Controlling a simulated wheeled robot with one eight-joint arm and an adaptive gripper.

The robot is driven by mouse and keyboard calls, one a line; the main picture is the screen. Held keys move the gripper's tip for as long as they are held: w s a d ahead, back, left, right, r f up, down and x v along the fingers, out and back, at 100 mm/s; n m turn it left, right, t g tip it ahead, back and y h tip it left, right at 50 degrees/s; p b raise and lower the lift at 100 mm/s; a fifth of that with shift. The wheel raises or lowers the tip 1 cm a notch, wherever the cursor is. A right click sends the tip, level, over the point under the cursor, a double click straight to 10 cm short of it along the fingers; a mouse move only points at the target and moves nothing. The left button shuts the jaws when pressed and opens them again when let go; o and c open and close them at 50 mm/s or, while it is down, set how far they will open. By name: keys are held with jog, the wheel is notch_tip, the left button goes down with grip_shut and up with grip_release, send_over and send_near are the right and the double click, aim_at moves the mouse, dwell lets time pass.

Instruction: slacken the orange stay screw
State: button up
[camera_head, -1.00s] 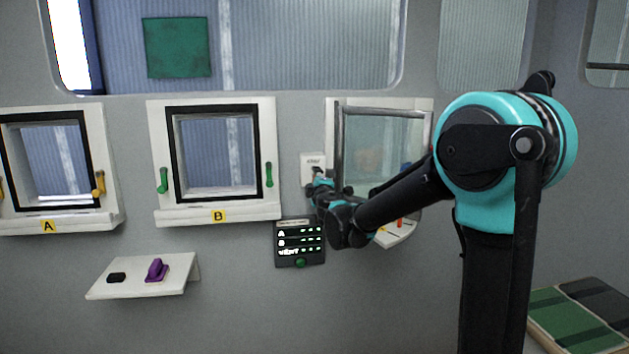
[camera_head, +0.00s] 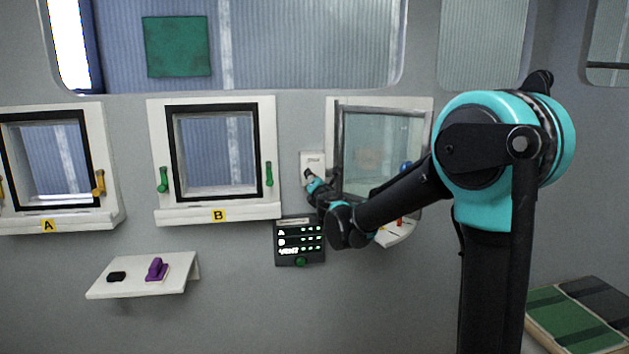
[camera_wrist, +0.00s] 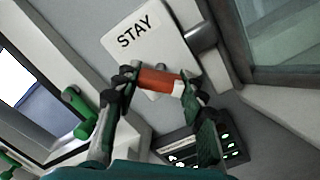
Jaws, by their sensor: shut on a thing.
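The orange stay screw (camera_wrist: 158,80) shows in the wrist view as an orange bar below the word STAY on a white plate (camera_wrist: 125,38). My gripper (camera_wrist: 160,88) is shut on it, one finger at each end of the bar. In the head view my gripper (camera_head: 313,180) is at the lower part of the white STAY plate (camera_head: 312,160), between window B and the glazed vent at right. The screw itself is hidden there by my gripper.
A dark status panel (camera_head: 300,243) with lit rows hangs just below my gripper. Window B (camera_head: 215,160) with green handles is to the left. The glazed vent (camera_head: 375,150) is close on the right. A small shelf (camera_head: 130,287) with a purple piece is lower left.

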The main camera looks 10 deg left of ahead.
jog(key=n, duration=0.4)
jog(key=shift+d+f+n, duration=0.1)
jog(key=shift+n, duration=1.8)
jog(key=o, duration=1.2)
jog(key=shift+c, duration=0.2)
jog(key=v, duration=1.2)
